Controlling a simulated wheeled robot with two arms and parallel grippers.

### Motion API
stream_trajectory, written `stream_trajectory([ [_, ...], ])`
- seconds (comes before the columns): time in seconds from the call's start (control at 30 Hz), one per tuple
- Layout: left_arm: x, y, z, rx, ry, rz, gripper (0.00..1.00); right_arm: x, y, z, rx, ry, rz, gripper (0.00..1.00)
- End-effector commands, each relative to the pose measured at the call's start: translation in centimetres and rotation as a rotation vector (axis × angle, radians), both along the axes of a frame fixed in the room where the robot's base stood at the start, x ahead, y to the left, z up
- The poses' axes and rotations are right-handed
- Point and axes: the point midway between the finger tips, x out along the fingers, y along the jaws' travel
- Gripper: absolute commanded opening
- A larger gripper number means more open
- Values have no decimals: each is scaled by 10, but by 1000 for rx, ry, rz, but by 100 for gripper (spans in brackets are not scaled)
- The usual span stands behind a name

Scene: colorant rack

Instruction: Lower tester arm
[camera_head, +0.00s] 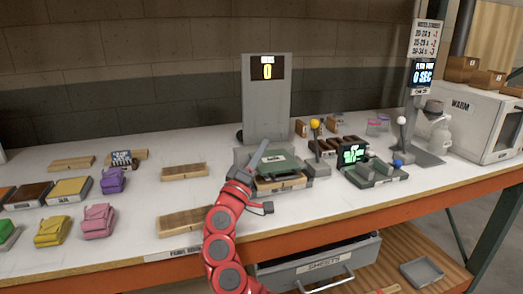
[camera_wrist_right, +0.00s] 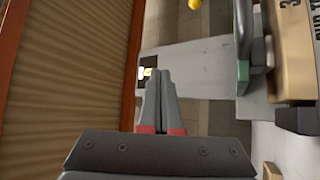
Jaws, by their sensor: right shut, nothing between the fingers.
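The tester is a low green-topped device (camera_head: 284,163) in front of a grey tower (camera_head: 264,100). A lever with a yellow knob (camera_head: 315,124) stands upright at its right, by a grey block (camera_head: 318,169). I cannot tell for certain which part is the tester arm. My right gripper (camera_head: 264,145) is over the left part of the green device, its fingers together and empty. In the right wrist view its closed fingers (camera_wrist_right: 160,77) point toward the grey tower (camera_wrist_right: 200,68). There the green part (camera_wrist_right: 243,75) is to their right, and the yellow knob (camera_wrist_right: 194,4) is cut off at the top.
Wooden trays (camera_head: 185,221) and coloured bags (camera_head: 97,221) occupy the left of the table. The front middle-right strip is clear.

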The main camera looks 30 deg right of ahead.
Motion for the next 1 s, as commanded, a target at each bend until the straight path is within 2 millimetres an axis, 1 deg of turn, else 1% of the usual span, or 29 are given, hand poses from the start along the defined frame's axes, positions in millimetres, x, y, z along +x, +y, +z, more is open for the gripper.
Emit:
stream_trajectory([
  [0.13, 0, 0, 0, 0, 0, 0, 50, -5, 10, -5, -1, 0, 2, 0],
  [0.23, 0, 0, 0, 0, 0, 0, 50, -13, 25, -14, -4, 4, 4, 0],
  [0.6, 0, 0, -3, 0, 0, 0, 50, -55, 96, -54, -3, 3, 9, 0],
  [0.7, 0, 0, -4, 0, 0, 0, 50, -65, 112, -62, -4, 2, 8, 0],
  [0.9, 0, 0, -5, 0, 0, 0, 50, -77, 130, -73, -2, 1, 3, 0],
  [1.0, 0, 0, -5, 0, 0, 0, 50, -80, 134, -75, -3, 1, 3, 0],
])
